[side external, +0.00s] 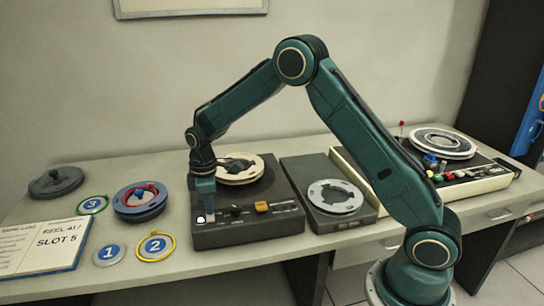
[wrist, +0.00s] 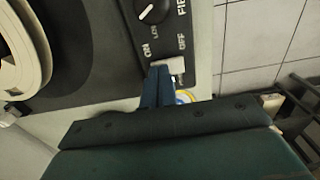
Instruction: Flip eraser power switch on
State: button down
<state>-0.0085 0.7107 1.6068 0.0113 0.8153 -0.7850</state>
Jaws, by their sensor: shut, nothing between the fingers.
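The eraser appears to be the dark machine (side external: 250,239) left of centre on the bench, with a pale reel (side external: 240,172) on top. Its front panel carries a white power switch (wrist: 172,66) between the words ON and OFF in the wrist view. A black knob with a white pointer (wrist: 153,12) sits beside it. My gripper (wrist: 158,72) is shut and empty, its fingertips at the switch and covering part of it; I cannot tell if they touch. In the side view my gripper (side external: 203,208) is low at the panel's left end. The switch's position is unclear.
A smaller dark unit (side external: 328,219) with a grey reel stands to the right. A pale console (side external: 470,186) with coloured buttons is farther right. At left lie a blue reel (side external: 140,210), numbered discs (side external: 109,253) and a log sheet (side external: 40,250).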

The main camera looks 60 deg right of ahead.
aim_at(211, 217)
jog(key=shift+f, duration=0.3)
jog(key=shift+s, duration=0.1)
jog(key=shift+s+a+r, duration=0.15)
jog(key=shift+s+a, duration=0.3)
jog(key=shift+a, duration=0.05)
jog(key=shift+r, duration=0.25)
dwell(0.3)
jog(key=shift+r, duration=0.5)
notch_tip(211, 217, up, 13)
jog(key=shift+f, duration=0.15)
